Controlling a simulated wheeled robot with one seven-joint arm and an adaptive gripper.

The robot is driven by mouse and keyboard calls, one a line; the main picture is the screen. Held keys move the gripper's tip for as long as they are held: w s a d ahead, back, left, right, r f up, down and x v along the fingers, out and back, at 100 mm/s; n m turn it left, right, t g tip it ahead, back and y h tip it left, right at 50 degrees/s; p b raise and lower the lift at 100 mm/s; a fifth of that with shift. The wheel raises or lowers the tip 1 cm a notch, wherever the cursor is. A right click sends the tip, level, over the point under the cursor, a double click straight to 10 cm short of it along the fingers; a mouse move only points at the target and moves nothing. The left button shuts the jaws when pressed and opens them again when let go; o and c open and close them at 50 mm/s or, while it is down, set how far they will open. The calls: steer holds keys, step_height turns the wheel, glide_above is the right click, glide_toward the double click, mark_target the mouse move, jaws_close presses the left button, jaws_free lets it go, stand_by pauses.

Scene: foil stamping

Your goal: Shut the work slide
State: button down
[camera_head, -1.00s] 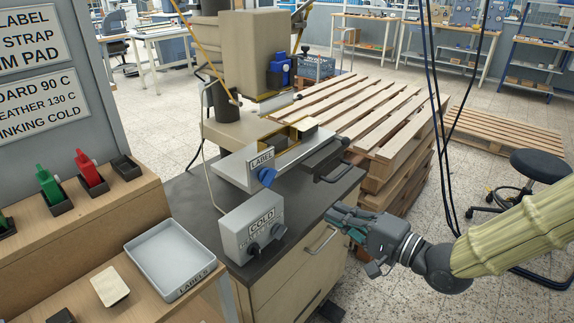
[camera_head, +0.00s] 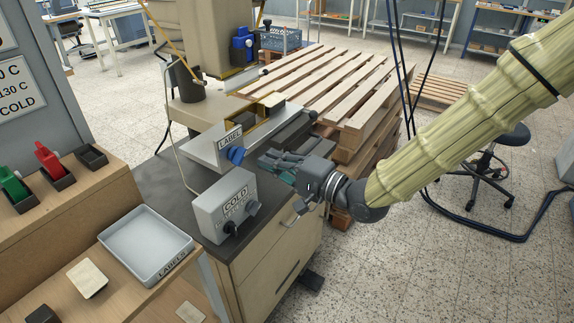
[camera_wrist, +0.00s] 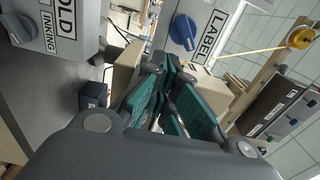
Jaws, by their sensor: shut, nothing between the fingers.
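The stamping press (camera_head: 205,110) stands on the dark-topped cabinet, with a LABEL plate and blue knob (camera_head: 235,155) on its front. The dark work slide (camera_head: 294,129) sticks out at the right of the press bed, toward the cabinet's edge. Its handle is hidden behind my gripper. My gripper (camera_head: 270,160), with teal finger pads, is shut and empty, just in front of the slide. I cannot tell whether it touches the slide or handle. In the wrist view my closed fingers (camera_wrist: 165,72) point toward the press, below the LABEL plate (camera_wrist: 207,33).
A grey COLD control box (camera_head: 226,205) with dark knobs stands on the cabinet top (camera_head: 180,190), near my gripper. A LABELS tray (camera_head: 145,243) sits on the wooden bench at left. Stacked pallets (camera_head: 330,85) stand behind the slide. A stool (camera_head: 495,170) is at right.

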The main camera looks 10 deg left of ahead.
steer(key=shift+x, duration=2.3)
steer(key=shift+a, duration=0.1)
